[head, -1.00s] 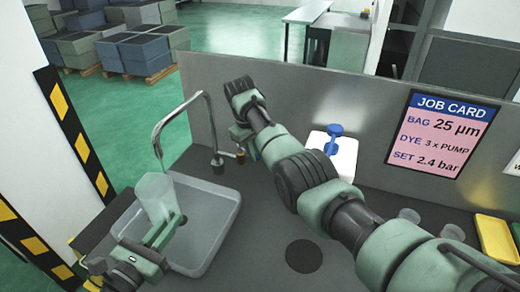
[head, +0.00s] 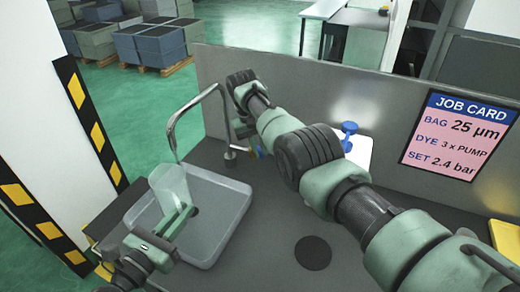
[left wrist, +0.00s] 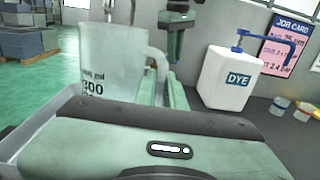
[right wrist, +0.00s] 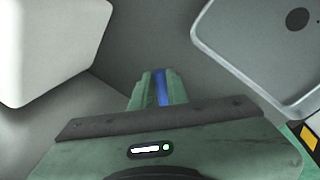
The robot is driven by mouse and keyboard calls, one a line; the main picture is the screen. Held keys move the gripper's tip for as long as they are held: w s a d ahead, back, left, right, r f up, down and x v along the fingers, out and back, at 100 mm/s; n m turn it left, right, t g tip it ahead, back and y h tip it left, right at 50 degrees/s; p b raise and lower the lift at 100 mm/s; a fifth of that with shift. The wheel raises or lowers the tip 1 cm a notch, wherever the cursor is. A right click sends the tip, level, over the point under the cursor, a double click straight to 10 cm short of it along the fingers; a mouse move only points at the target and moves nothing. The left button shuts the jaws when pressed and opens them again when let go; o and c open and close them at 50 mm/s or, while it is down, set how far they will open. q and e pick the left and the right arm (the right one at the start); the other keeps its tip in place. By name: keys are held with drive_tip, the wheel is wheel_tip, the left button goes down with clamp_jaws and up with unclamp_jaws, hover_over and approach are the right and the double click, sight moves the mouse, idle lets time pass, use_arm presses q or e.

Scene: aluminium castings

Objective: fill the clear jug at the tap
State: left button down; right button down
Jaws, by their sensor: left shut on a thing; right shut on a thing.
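The clear jug (head: 168,182) stands roughly upright over the sink basin (head: 232,228), with its mouth near the end of the curved tap (head: 186,112). My left gripper (head: 181,216) is shut on the jug's handle. In the left wrist view the jug (left wrist: 108,68) shows dark print on its side; I cannot make out water in it. My right gripper (head: 247,141) is at the tap's base, largely hidden by its own arm in the head view. In the right wrist view its fingers (right wrist: 157,90) are shut on a narrow blue piece (right wrist: 161,86), apparently the tap's lever.
A white dye container (left wrist: 220,78) with a blue pump stands right of the tap. A grey panel (head: 370,125) with a job card (head: 459,137) closes the back. Small cups (left wrist: 303,110) stand further right. A dark round spot (head: 313,253) marks the counter.

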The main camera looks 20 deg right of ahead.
drive_tip(key=c, duration=1.4)
unclamp_jaws()
drive_tip(key=r, duration=0.4)
drive_tip(key=a+r, duration=0.1)
drive_tip(key=r, duration=0.3)
drive_tip(key=a+r, duration=0.1)
drive_tip(key=r, duration=0.2)
drive_tip(key=shift+w+a+r, duration=0.1)
drive_tip(key=shift+a+r, duration=0.1)
drive_tip(key=shift+r, duration=0.2)
